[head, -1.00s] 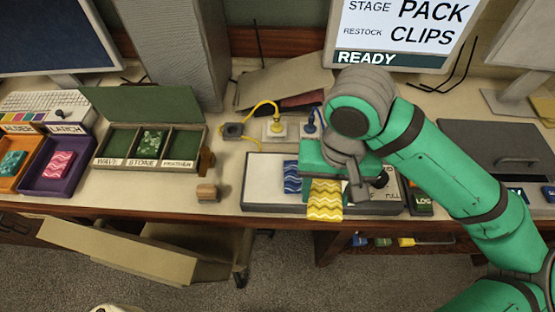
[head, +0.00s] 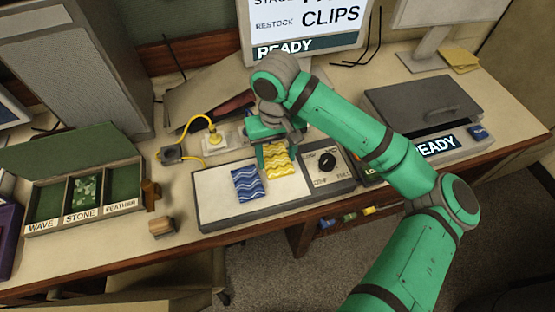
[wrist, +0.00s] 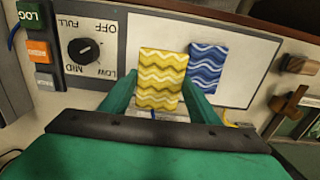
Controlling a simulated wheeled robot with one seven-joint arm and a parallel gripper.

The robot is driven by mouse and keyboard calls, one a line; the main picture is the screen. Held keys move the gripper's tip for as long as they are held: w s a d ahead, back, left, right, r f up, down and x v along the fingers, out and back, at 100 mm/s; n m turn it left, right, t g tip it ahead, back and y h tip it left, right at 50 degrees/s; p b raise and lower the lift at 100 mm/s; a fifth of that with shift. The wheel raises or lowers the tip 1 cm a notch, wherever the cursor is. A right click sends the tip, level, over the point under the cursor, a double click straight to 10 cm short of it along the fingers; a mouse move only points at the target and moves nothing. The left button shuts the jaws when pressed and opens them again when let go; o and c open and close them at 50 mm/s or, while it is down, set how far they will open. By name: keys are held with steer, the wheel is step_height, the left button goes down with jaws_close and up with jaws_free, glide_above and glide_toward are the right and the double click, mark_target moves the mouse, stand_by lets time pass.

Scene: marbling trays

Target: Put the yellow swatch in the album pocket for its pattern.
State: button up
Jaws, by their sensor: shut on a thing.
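The yellow swatch (head: 279,160), with pale wavy stripes, is between the fingers of my gripper (head: 277,147). In the wrist view the yellow swatch (wrist: 160,78) shows face-on, with a green finger of my gripper (wrist: 162,100) on each side. It is over the white plate (head: 215,190), right of a blue wavy swatch (head: 246,185); I cannot tell whether it touches the plate. The album (head: 85,205) stands at the left with pockets labelled WAVE, STONE and FEATHER. The STONE pocket holds a green mottled swatch (head: 86,190); WAVE and FEATHER look empty.
A dial (head: 327,160) is at the plate unit's right end. A small wooden block (head: 161,226) and a brown wooden piece (head: 151,194) stand between album and plate. A yellow cable (head: 190,127) runs behind. A grey lidded machine (head: 425,110) is at right.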

mark_target(279, 161)
steer(key=shift+w+d+f, duration=0.2)
steer(key=shift+w+f, duration=0.3)
steer(key=shift+f, duration=0.05)
steer(key=shift+w+f, duration=0.25)
steer(key=shift+f, duration=0.75)
steer(key=shift+w+f, duration=0.2)
steer(key=shift+f, duration=0.8)
steer(key=shift+f, duration=0.15)
steer(key=o, duration=1.1)
steer(key=shift+o, duration=0.2)
